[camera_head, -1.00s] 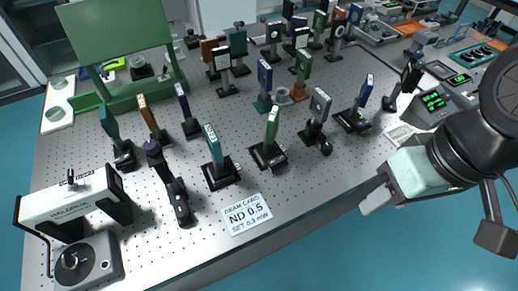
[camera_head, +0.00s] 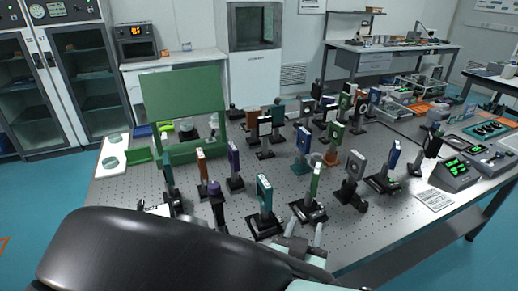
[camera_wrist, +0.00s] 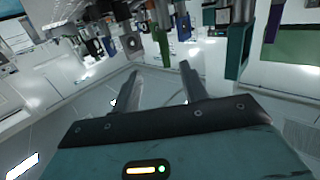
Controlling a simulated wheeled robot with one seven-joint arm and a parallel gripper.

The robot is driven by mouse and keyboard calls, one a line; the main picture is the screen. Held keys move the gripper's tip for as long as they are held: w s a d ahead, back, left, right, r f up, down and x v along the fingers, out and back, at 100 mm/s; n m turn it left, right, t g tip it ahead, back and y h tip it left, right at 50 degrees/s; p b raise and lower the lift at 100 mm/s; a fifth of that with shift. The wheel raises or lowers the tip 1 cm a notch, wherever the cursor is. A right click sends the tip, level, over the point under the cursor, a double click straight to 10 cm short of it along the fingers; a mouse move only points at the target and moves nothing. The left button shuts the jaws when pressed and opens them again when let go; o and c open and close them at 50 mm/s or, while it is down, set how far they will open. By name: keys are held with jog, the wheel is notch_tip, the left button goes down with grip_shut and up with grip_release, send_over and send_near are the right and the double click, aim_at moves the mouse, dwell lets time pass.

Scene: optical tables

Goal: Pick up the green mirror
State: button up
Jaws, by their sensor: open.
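A slim green mirror (camera_head: 314,182) stands upright on a black base near the front edge of the optical table (camera_head: 345,232). My gripper (camera_head: 304,232) is open and empty, low at the front edge, just in front of the slim green mirror's base. In the wrist view, which looks upside down, a green plate (camera_wrist: 162,46) hangs beyond my open fingers (camera_wrist: 159,74), with a teal plate (camera_wrist: 238,48) to its right.
A grey-faced mount (camera_head: 354,172) and a blue mount (camera_head: 393,154) stand to the right, close together. A purple mount (camera_head: 234,160) and a large green panel (camera_head: 184,98) are at the left. My arm covers the table's front left.

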aim_at(314, 188)
jog(key=shift+t, duration=0.4)
jog(key=p+x, duration=0.1)
jog(key=x, duration=0.2)
jog(key=p+x, duration=0.2)
jog(key=x, duration=0.2)
jog(key=r+p+x, duration=0.1)
jog(key=x, duration=0.3)
jog(key=shift+w, duration=0.1)
jog(key=p+x, duration=0.3)
jog(key=x, duration=0.2)
jog(key=shift+a, duration=0.1)
jog(key=shift+w+f+p, duration=0.2)
jog(key=shift+w+p, duration=0.1)
jog(key=shift+w, duration=0.15)
grip_shut()
